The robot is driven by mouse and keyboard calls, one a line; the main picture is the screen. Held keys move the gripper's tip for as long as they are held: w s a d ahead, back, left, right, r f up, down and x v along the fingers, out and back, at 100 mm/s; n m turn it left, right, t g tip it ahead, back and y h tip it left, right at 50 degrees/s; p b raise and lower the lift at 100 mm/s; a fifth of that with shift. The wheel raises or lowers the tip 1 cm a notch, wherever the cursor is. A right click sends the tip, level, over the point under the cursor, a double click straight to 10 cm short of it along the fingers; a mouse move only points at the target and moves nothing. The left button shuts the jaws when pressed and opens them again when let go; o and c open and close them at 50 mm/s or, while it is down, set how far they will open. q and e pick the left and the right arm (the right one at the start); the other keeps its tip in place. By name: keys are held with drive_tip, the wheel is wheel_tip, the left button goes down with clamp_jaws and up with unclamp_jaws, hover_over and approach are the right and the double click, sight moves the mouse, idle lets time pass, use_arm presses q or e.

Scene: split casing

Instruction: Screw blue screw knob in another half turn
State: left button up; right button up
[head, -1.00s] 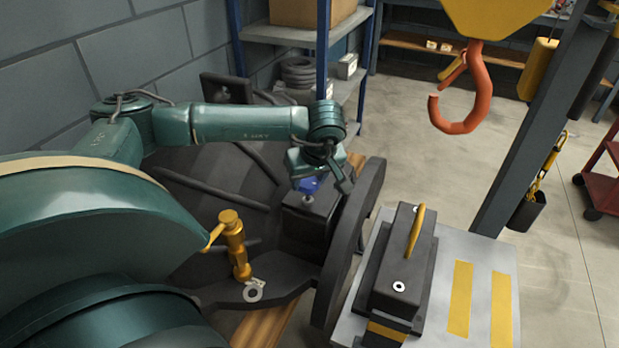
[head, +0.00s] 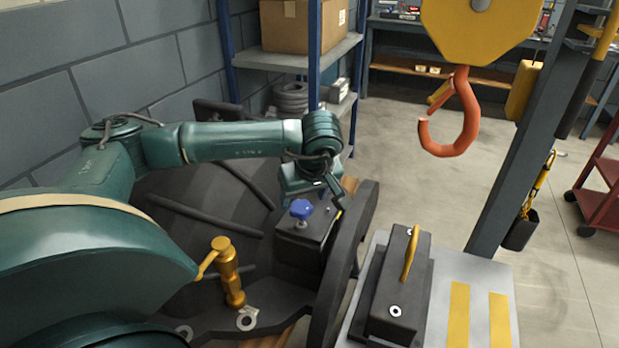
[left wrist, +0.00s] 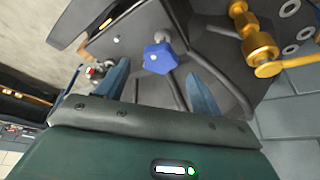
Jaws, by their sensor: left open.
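The blue screw knob (head: 301,208) stands on top of a dark block (head: 303,237) inside the dark casing half. It also shows in the left wrist view (left wrist: 160,58), beyond the fingertips and between their lines. My left gripper (head: 330,196) is open and empty, behind and slightly right of the knob in the head view, apart from it. In the left wrist view its two blue-grey fingers (left wrist: 158,78) are spread wide. My right gripper is not in view.
A brass crank fitting (head: 228,272) stands in the casing (head: 352,250) near the knob. A dark block with a yellow handle (head: 408,255) sits on a grey table (head: 470,262) at the right. An orange hook (head: 458,120) hangs above the open floor.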

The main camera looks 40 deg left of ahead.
use_arm(q)
drive_tip(key=v, duration=0.9)
drive_tip(key=shift+r, duration=0.3)
drive_tip(key=shift+s+d, duration=0.1)
drive_tip(key=shift+d, duration=0.1)
